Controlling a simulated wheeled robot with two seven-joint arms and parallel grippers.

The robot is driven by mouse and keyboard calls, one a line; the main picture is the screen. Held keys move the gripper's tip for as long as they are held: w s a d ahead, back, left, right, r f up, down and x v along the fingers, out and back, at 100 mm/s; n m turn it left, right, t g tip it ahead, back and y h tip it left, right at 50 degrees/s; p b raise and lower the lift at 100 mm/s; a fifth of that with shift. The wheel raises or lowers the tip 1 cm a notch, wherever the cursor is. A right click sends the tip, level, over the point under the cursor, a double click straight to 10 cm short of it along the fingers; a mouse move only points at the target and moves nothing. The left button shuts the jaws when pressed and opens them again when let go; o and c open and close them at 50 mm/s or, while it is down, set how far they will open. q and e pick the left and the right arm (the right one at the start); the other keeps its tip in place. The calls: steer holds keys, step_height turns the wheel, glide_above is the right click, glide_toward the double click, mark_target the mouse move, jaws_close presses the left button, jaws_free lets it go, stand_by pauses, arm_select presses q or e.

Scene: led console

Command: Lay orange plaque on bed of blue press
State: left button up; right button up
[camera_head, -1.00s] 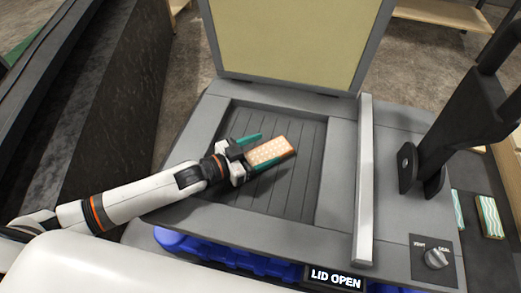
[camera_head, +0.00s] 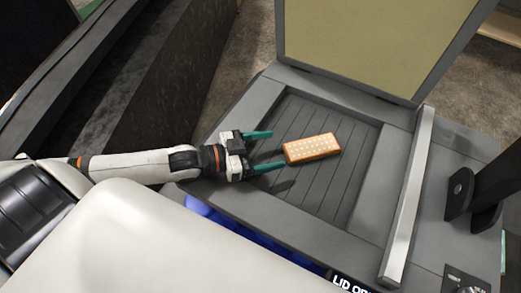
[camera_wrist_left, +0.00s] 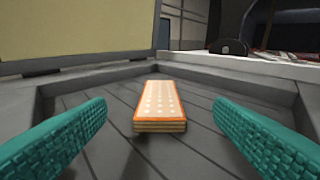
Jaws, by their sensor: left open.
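The orange plaque (camera_head: 312,148), with rows of pale dots on its top, lies flat on the grooved dark bed (camera_head: 335,198) of the press. It also shows in the left wrist view (camera_wrist_left: 160,105), lying ahead of and between my fingers without touching them. My left gripper (camera_head: 277,151) is open, with teal fingers to the left of the plaque and nothing between them. The press lid (camera_head: 365,40) stands raised behind the bed. Blue parts of the press (camera_head: 225,217) show below its front edge. My right gripper is not in view.
A light metal bar (camera_head: 408,195) runs along the right side of the bed. A black upright handle bracket (camera_head: 482,198) stands farther right. A partly cut-off display (camera_head: 350,284) sits at the front edge. The bed around the plaque is clear.

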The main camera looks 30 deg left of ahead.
arm_select(q)
steer(key=shift+s+a+r, duration=0.2)
steer(key=shift+s+a, duration=0.25)
steer(key=shift+s, duration=0.05)
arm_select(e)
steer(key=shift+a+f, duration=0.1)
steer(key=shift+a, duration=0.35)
arm_select(q)
steer(key=shift+r, duration=0.1)
